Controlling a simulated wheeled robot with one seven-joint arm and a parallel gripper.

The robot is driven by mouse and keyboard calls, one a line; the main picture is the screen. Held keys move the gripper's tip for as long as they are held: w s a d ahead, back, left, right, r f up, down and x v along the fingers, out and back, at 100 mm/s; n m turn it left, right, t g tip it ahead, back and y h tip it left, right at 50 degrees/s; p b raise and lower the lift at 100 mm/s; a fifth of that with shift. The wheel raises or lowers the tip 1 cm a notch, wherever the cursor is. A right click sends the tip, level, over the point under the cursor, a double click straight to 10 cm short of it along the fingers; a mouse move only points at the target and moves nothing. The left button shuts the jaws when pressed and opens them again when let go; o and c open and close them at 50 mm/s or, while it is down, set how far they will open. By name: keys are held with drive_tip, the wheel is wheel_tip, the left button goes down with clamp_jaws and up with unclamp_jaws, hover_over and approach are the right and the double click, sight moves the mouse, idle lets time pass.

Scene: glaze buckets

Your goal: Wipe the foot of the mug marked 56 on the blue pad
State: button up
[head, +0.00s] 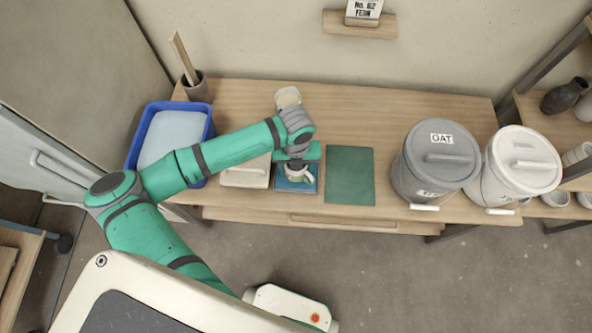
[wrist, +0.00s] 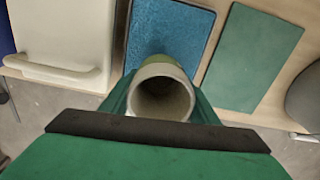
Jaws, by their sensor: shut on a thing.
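My gripper (head: 297,160) is shut on a mug (head: 300,172) over the blue pad (head: 297,184). In the wrist view I look down into the mug (wrist: 162,94), which is upright with a pale rim and a greenish outside, held between my gripper's fingers (wrist: 160,105). The blue pad (wrist: 168,38) lies just beyond and under it. I cannot tell whether the mug's foot touches the pad. No number on the mug is legible.
A green mat (head: 350,175) lies right of the pad, a pale lidded box (head: 246,175) left. Grey (head: 434,165) and white (head: 519,165) lidded buckets stand at the table's right. A blue tub (head: 175,135) and a pot with sticks (head: 196,87) are at the left.

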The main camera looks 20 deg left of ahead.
sight(301, 172)
drive_tip(key=shift+r, duration=2.25)
